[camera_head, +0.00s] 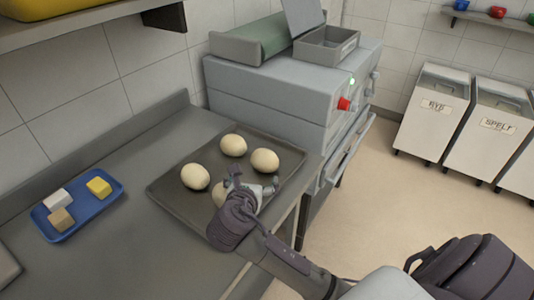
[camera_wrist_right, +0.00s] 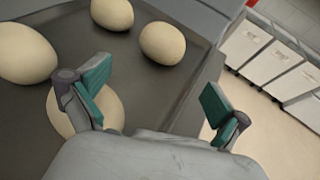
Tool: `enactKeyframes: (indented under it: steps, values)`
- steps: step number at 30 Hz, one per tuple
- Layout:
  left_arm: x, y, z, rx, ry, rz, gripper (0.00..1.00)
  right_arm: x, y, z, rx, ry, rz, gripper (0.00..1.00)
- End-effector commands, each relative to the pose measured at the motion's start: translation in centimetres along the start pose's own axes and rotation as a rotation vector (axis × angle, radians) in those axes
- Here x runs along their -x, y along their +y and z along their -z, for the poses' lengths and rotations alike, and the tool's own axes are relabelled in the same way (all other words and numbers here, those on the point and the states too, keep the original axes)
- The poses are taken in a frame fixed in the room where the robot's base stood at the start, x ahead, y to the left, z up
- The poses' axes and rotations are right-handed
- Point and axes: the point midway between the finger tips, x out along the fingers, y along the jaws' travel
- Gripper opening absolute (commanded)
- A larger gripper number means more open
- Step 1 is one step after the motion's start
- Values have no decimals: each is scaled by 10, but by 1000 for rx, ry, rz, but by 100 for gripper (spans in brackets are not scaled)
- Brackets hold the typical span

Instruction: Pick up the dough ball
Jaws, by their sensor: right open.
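Several pale dough balls sit on a dark baking tray (camera_head: 168,190) on the steel counter. Three show clear of my gripper in the head view: a left one (camera_head: 195,176), a back one (camera_head: 233,145) and a right one (camera_head: 264,161). A front dough ball (camera_head: 219,194) is partly hidden behind my right gripper (camera_head: 256,181). In the right wrist view, my right gripper (camera_wrist_right: 150,91) is open, its green-padded fingers apart with nothing between them. The front dough ball (camera_wrist_right: 108,108) lies behind the left finger there. My left gripper is not in view.
A blue tray (camera_head: 83,219) with a yellow, a white and a brown block lies at the counter's left. A grey oven (camera_head: 270,93) with a red knob stands behind the baking tray. White bins (camera_head: 434,112) stand at the back right. The counter's front edge runs close to the tray.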

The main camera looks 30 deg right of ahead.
Motion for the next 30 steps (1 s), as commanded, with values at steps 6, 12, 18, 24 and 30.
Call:
enactKeyframes:
  steps: [6,12,18,24,30]
  values:
    - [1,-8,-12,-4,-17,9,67,-38,-1,-1,2,0,4,100]
    - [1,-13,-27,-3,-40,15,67,-72,-1,-1,1,-1,2,100]
    - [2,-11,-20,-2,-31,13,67,-86,-1,-2,-1,1,1,100]
    - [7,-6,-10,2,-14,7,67,-113,-6,-10,0,1,3,100]
    - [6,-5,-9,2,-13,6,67,-134,-5,-8,1,1,1,100]
